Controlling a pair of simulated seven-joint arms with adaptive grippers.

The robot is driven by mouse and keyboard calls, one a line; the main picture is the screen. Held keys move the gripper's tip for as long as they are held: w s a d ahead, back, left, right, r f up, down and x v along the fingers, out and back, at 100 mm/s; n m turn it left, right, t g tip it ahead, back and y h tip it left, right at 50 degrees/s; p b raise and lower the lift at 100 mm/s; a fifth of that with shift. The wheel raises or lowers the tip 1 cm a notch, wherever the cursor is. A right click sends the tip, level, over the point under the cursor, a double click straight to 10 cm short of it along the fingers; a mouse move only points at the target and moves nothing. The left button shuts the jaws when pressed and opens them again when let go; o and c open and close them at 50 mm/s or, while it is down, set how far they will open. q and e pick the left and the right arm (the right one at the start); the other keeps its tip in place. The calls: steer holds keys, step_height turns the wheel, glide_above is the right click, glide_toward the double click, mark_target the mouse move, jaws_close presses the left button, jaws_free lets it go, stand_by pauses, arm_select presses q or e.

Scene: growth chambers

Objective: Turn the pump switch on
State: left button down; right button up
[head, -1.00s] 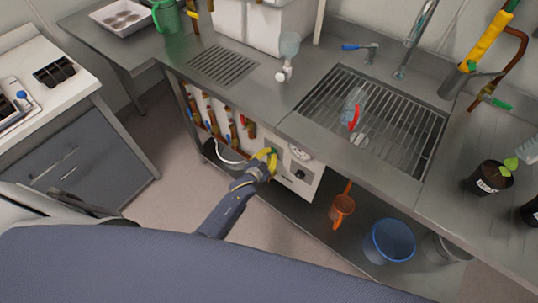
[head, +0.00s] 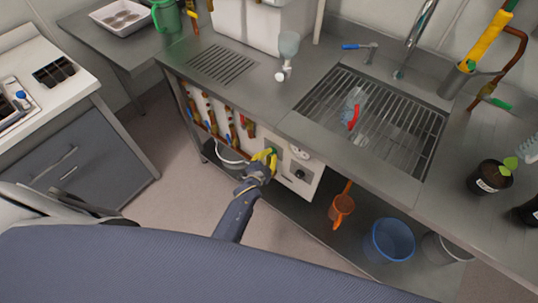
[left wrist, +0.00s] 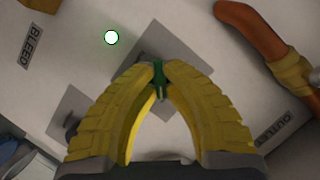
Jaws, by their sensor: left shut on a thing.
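The pump switch looks like a small green lever (left wrist: 161,80) on a grey square plate (left wrist: 160,48) of the white panel (left wrist: 215,80), as the left wrist view shows. The panel hangs under the front edge of the steel counter in the head view (head: 308,185). My left gripper (head: 268,156) is at the panel, its yellow fingers shut on the green lever. In the left wrist view the fingertips (left wrist: 160,72) meet around it and partly hide it. A white round light with a green rim (left wrist: 111,37) is beside the plate. My right gripper is not in view.
A dial (head: 299,152) and dark knob (head: 300,174) sit right of my gripper. Pipes with coloured handles (head: 232,128) are to its left. In the wrist view an orange pipe (left wrist: 255,32) passes close by.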

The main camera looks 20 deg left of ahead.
arm_select(q)
steer(key=c, duration=1.5)
jaws_free()
steer(key=v, duration=1.2)
